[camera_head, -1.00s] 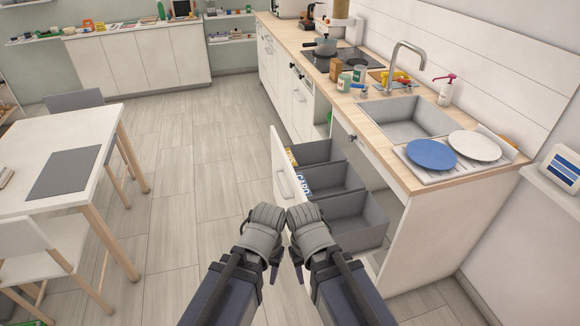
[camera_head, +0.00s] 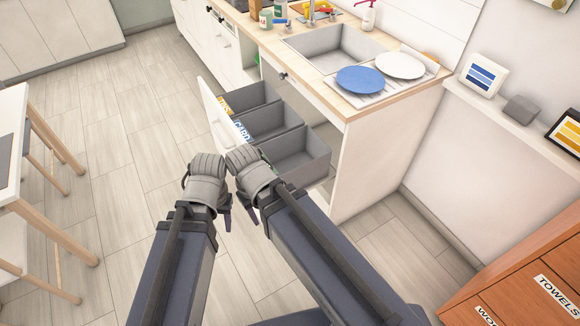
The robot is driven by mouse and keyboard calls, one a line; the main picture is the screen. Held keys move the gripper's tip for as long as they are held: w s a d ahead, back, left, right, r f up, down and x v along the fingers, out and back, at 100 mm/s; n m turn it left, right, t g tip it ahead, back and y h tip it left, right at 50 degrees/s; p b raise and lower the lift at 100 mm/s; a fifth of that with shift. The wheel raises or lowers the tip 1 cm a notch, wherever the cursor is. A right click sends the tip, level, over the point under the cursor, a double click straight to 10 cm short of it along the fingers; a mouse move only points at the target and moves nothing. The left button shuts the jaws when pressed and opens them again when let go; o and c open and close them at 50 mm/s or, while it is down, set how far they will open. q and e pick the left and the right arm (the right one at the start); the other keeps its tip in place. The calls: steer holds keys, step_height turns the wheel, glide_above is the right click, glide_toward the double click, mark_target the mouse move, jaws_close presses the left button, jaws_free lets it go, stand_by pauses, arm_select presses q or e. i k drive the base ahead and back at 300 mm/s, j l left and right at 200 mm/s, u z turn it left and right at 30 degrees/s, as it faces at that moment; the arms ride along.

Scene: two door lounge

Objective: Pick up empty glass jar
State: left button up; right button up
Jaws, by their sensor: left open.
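My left gripper (camera_head: 205,180) and my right gripper (camera_head: 249,171) are side by side in the middle of the view, in front of an open drawer (camera_head: 303,154). The left one is open, with nothing seen in it. The right one's fingers are mostly hidden by its own body. On the counter at the top edge stand a small jar or can with a green label (camera_head: 266,18) and a greyish, glass-like jar (camera_head: 281,10). I cannot tell whether either is the empty glass jar. Both are well beyond my grippers.
The drawer has several grey compartments, with labels at its left. A sink (camera_head: 335,45), a blue plate (camera_head: 360,80) and a white plate (camera_head: 400,65) are on the counter (camera_head: 288,65).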

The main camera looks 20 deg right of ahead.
mark_target(266, 16)
steer(key=i+j+u, duration=0.1)
steer(key=i+u, duration=0.15)
steer(key=i, duration=0.25)
steer(key=i+u, duration=0.15)
steer(key=i, duration=1.6)
steer(key=i+j+z, duration=0.1)
steer(key=i+z, duration=0.2)
steer(key=i+j+z, duration=0.3)
steer(key=i, duration=0.2)
steer(key=i+j+z, duration=0.15)
steer(key=i+z, duration=0.15)
steer(key=i+j+z, duration=0.7)
steer(key=z, duration=0.2)
steer(key=i+j+z, duration=0.15)
steer(key=j+z, duration=0.15)
steer(key=j, duration=0.2)
steer(key=i+j+z, duration=0.15)
steer(key=j+z, duration=0.15)
steer(key=j, duration=0.1)
